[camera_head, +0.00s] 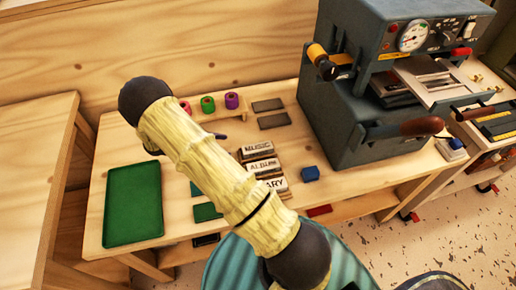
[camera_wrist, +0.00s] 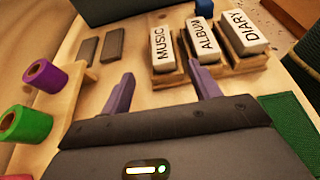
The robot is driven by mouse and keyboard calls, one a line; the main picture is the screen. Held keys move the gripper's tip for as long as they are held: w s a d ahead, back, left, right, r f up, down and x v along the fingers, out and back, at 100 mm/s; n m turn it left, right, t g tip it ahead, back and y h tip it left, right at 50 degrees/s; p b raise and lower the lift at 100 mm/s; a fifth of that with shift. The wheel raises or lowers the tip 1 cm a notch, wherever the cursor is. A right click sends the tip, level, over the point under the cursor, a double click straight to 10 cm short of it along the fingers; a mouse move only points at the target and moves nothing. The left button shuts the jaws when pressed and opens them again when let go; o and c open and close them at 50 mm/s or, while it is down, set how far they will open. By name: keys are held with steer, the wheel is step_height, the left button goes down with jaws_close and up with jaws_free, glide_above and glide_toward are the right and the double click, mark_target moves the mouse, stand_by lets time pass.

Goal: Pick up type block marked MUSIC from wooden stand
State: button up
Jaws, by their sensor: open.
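The type block marked MUSIC (camera_wrist: 163,48) is white-topped with black letters and sits in a wooden stand (camera_wrist: 170,81) in the wrist view. It also shows in the head view (camera_head: 257,149), at the back of the row of blocks. The ALBUM block (camera_wrist: 203,39) and the DIARY block (camera_wrist: 243,32) stand to its right in the wrist view. My gripper (camera_wrist: 157,84) is open and empty. Its two purple-grey fingers are spread, with the left finger left of MUSIC and the right finger near the ALBUM stand.
Foil rolls in purple (camera_wrist: 45,76) and green (camera_wrist: 25,123) sit on a wooden holder left of the gripper. Two dark plates (camera_wrist: 114,43) lie behind. A green tray (camera_head: 133,204) is at the table's left, a grey press (camera_head: 365,110) at its right, and a small blue block (camera_head: 310,173) near the press.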

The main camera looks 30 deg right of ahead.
steer(key=p, duration=0.1)
glide_toward(256, 147)
steer(key=x, duration=0.4)
steer(key=shift+d+f, duration=0.15)
steer(key=shift+f, duration=0.05)
steer(key=shift+s, duration=0.1)
steer(key=p+x, duration=0.1)
steer(key=x, duration=0.3)
steer(key=shift+s+d+p, duration=0.15)
steer(key=shift+d+p, duration=0.05)
steer(key=shift+p, duration=0.2)
steer(key=shift+d+f, duration=0.15)
steer(key=shift+d, duration=0.2)
steer(key=c, duration=1.3)
